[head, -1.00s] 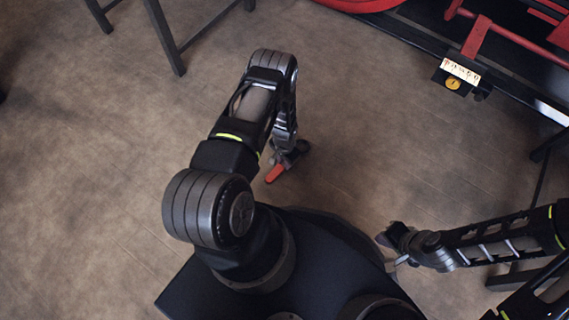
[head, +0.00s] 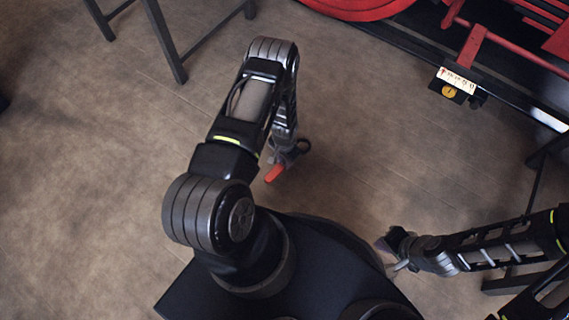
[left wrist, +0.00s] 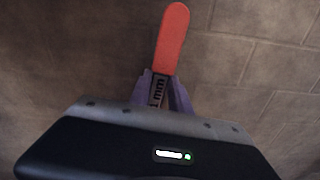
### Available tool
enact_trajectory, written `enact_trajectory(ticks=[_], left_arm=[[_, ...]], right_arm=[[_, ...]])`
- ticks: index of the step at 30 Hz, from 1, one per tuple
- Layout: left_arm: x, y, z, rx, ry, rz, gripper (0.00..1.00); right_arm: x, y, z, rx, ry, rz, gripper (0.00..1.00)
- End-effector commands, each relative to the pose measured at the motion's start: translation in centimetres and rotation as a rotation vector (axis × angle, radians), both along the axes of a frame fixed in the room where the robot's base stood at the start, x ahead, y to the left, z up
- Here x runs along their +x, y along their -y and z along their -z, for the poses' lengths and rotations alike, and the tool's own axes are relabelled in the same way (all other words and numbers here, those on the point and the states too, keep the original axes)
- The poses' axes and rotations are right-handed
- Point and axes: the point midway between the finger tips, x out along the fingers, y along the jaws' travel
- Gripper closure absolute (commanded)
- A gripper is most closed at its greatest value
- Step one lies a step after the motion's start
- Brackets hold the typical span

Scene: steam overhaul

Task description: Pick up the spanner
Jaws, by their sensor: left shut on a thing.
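The spanner has a red handle (head: 273,174) and a dark ring-shaped end (head: 304,146). My left gripper (head: 287,158) is shut on it between handle and ring. In the left wrist view the spanner (left wrist: 171,38) stands out between the purple fingers (left wrist: 167,92), with its red handle pointing away. A dark part with "1 mm" lettering shows between the fingers; the ring end is hidden there. The spanner appears held above the brown floor, but its height is hard to judge. My right gripper (head: 393,252) is at the lower right, away from the spanner, its jaw opening unclear.
A dark-legged table or stand (head: 170,45) is at the upper left. Red machinery (head: 475,45) with a white sign (head: 457,80) and a yellow round tag (head: 449,91) is at the upper right. The brown floor (head: 375,130) between is clear.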

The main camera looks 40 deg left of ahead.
Motion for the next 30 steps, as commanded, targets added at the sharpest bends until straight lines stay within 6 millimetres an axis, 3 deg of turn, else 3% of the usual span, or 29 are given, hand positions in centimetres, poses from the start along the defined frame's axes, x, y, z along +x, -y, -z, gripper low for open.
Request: enact_trajectory(ticks=[1, 7, 30], left_arm=[[0.1, 0.0, -1.4, 0.001, 0.002, 0.001, 1.00], [0.0, -0.1, -3.4, 0.001, 0.001, 0.000, 1.00], [0.4, 0.0, -3.7, 0.001, 0.001, 0.000, 1.00]], right_arm=[[-0.1, -0.1, -0.8, 0.001, -0.002, -0.002, 1.00], [-0.3, -0.3, -1.4, 0.005, -0.006, -0.008, 1.00], [-0.4, -0.3, -1.3, 0.005, -0.006, -0.008, 1.00]])
